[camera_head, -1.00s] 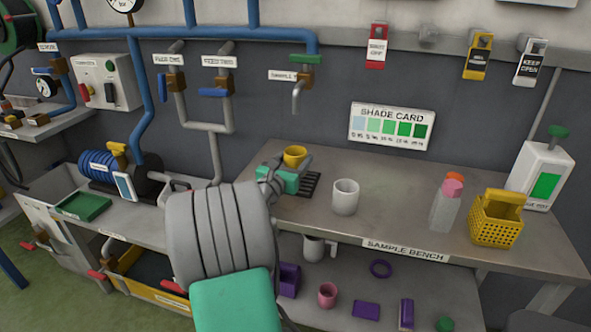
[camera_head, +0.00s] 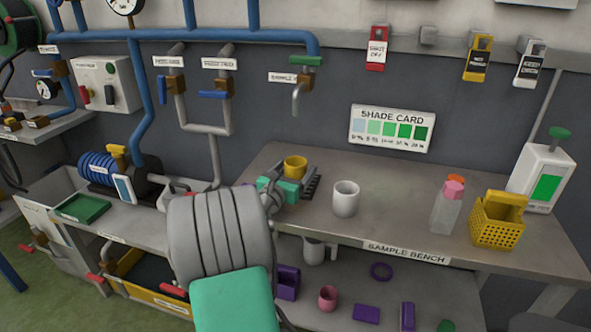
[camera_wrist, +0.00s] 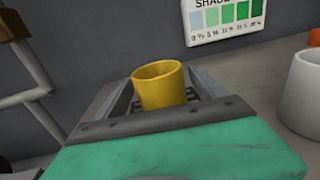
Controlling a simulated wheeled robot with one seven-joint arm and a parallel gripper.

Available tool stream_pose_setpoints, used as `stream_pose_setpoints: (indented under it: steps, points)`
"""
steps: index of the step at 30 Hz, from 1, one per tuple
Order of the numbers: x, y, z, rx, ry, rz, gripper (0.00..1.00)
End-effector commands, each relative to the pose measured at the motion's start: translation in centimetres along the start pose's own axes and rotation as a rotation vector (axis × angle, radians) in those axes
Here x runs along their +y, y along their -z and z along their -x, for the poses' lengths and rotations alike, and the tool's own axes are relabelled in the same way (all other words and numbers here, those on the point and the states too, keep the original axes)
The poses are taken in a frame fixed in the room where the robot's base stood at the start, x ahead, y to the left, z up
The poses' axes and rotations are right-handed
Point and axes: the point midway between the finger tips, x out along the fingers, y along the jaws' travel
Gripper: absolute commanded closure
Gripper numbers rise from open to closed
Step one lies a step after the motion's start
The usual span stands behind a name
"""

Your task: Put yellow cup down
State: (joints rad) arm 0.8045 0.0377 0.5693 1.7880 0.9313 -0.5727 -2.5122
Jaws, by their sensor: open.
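The yellow cup (camera_head: 295,167) is upright at the back left of the sample bench (camera_head: 410,222), and it also shows in the wrist view (camera_wrist: 159,86). My gripper (camera_head: 297,181) is open around or just in front of the cup, with a dark finger on either side. In the wrist view, the fingers spread apart to left and right of the cup, with gaps beside it. The cup's base is partly hidden by the gripper body. A dark slotted grate shows just behind the gripper's edge, at the cup's foot.
A white mug (camera_head: 346,199) stands close to the right of my gripper. Further right are a clear bottle with a pink top (camera_head: 446,207) and a yellow basket (camera_head: 496,222). A tap (camera_head: 296,98) hangs above the cup. The bench between mug and bottle is clear.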

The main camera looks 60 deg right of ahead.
Motion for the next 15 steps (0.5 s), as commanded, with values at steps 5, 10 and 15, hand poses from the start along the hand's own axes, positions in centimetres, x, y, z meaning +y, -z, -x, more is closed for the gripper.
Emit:
stream_pose_setpoints:
  steps: [5,10,15]
  points:
    - [0.2,-0.2,2.2,0.001,-0.004,0.000,0.20]
    - [0.2,-0.3,6.7,0.000,-0.006,0.001,0.20]
    - [0.2,-0.2,10.4,0.001,-0.005,0.001,0.20]
